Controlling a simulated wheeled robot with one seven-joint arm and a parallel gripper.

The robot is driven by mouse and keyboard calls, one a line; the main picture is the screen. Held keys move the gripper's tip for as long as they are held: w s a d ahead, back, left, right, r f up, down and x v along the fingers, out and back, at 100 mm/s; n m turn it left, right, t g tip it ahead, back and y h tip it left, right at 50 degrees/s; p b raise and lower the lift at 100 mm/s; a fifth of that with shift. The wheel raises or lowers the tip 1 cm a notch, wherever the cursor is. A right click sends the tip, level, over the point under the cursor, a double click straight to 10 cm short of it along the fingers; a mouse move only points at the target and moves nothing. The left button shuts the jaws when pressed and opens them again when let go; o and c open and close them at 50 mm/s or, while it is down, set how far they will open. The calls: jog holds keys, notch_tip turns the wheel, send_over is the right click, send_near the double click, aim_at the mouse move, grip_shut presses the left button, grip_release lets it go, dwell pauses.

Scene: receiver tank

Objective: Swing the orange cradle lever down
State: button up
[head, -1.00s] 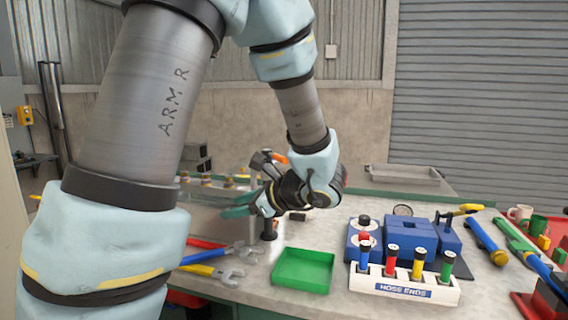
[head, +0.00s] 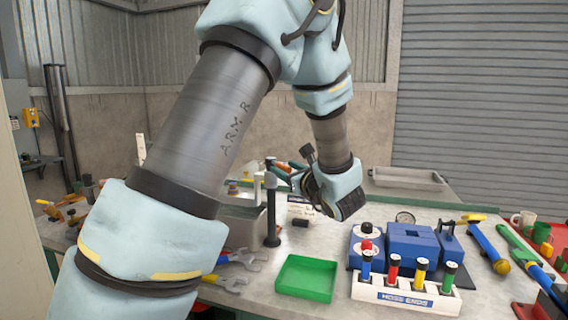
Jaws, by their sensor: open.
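My gripper (head: 300,182) is above the back middle of the bench, pointing left and away, with nothing seen held in it. Its fingertips are small and partly hidden by my wrist; it is open. Just left of it and apparently behind it is a small orange bar (head: 282,167), which may be the cradle lever; I cannot tell its angle for sure. A dark upright post (head: 271,212) on a round foot and a pale tank-like body (head: 244,228) stand left of the gripper. My arm hides part of that body.
An empty green tray (head: 306,278) lies at the front. Right of it are a white hose-ends rack (head: 405,295) and a blue block fixture (head: 410,243). Wrenches (head: 240,260) lie left, a hammer (head: 487,245) right. A grey tray (head: 408,180) is at the back.

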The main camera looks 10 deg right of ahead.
jog(key=shift+w+a, duration=0.2)
jog(key=shift+w, duration=0.45)
grip_shut()
dwell(1.0)
